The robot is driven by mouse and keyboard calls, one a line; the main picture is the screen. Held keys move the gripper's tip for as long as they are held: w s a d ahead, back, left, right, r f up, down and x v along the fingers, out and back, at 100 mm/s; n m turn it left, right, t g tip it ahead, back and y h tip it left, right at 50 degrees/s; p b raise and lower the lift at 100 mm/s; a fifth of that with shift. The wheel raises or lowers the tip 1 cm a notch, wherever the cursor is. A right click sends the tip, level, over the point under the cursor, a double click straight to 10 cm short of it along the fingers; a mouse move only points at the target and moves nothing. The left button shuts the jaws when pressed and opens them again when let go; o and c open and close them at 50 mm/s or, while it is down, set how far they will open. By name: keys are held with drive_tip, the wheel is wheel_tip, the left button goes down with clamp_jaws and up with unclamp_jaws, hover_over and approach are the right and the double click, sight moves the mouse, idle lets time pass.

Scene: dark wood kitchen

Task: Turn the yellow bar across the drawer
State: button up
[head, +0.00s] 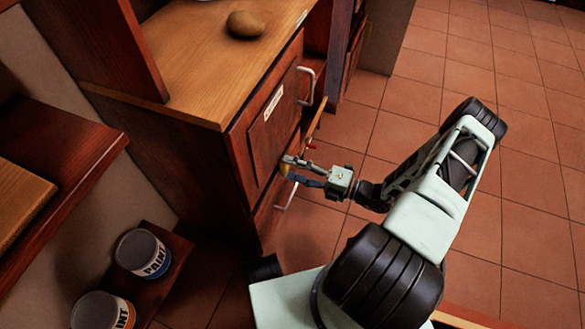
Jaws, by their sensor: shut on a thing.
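The cabinet has an upper front (265,118) with a pale label and a white handle. Below it is a drawer front (268,208) with a second white handle (287,196). My gripper (287,170) is at the cabinet front, between the two handles and just above the lower one. It is shut on a small yellow piece, the yellow bar (284,170). Only a short part of the bar shows between the fingers, so I cannot tell its full length or angle. A thin tan strip (316,117) and a small red part show just beyond the gripper.
A brown potato-like object (245,24) lies on the wooden counter (205,50). Two paint cans, one blue-labelled (143,253) and one orange-labelled (101,312), stand at lower left. A dark shelf (50,175) juts in at left. The tiled floor (420,105) is clear at right.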

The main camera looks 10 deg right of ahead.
idle(0.5)
drive_tip(key=o, duration=1.2)
drive_tip(key=shift+c, duration=0.2)
drive_tip(key=v, duration=1.2)
